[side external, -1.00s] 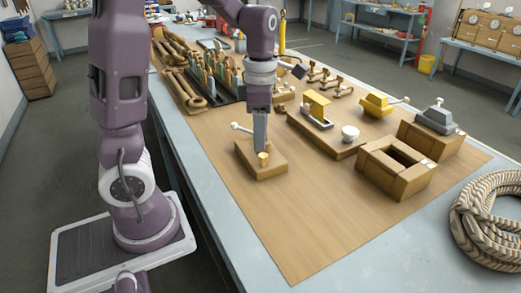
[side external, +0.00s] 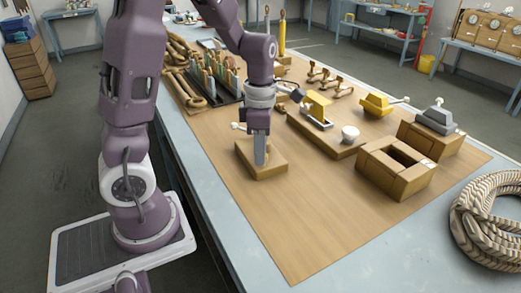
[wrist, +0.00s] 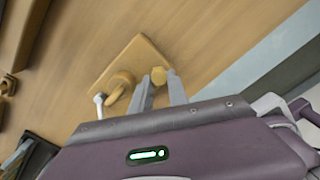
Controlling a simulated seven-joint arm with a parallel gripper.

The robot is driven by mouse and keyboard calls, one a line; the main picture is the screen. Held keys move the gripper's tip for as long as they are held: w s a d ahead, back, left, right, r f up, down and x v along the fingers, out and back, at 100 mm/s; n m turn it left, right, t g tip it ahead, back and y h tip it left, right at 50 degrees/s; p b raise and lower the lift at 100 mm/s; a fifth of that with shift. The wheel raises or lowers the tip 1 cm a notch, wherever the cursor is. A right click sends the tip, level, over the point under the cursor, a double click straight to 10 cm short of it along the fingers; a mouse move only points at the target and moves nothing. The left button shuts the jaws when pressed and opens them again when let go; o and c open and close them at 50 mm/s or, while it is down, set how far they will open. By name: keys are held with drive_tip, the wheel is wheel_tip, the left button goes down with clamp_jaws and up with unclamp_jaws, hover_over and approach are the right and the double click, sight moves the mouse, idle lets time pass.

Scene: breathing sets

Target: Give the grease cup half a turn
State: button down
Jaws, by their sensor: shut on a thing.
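The grease cup is a small yellow cap (wrist: 158,75) on a square wooden block (side external: 271,171). In the wrist view it sits between the tips of my gripper (wrist: 160,88), with a finger on each side. In the side view my gripper (side external: 262,158) points straight down over the block and its fingers mostly hide the cup. My gripper is shut on the cup. A wooden ring-shaped part (wrist: 120,86) and a white-knobbed lever (wrist: 100,99) stand beside the cup on the same block.
A board (side external: 325,143) with a white cup (side external: 350,134) and a yellow-and-grey fixture (side external: 317,106) lies to the right. An open wooden box (side external: 396,175) stands further right. A dark rack of tools (side external: 220,84) is behind. The front of the mat (side external: 300,235) is clear.

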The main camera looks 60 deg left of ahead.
drive_tip(key=m, duration=0.4)
drive_tip(key=shift+w+a, duration=0.1)
drive_tip(key=m, duration=0.4)
drive_tip(key=shift+w+m, duration=0.1)
drive_tip(key=shift+m, duration=0.3)
drive_tip(key=m, duration=0.4)
drive_tip(key=shift+w, duration=0.15)
drive_tip(key=m, duration=0.5)
drive_tip(key=shift+w, duration=0.1)
drive_tip(key=m, duration=0.4)
drive_tip(key=shift+w+m, duration=0.1)
drive_tip(key=shift+m, duration=0.2)
drive_tip(key=m, duration=0.4)
drive_tip(key=shift+d, duration=0.2)
drive_tip(key=m, duration=0.5)
drive_tip(key=shift+d+r, duration=0.1)
drive_tip(key=m, duration=0.4)
drive_tip(key=shift+d, duration=0.1)
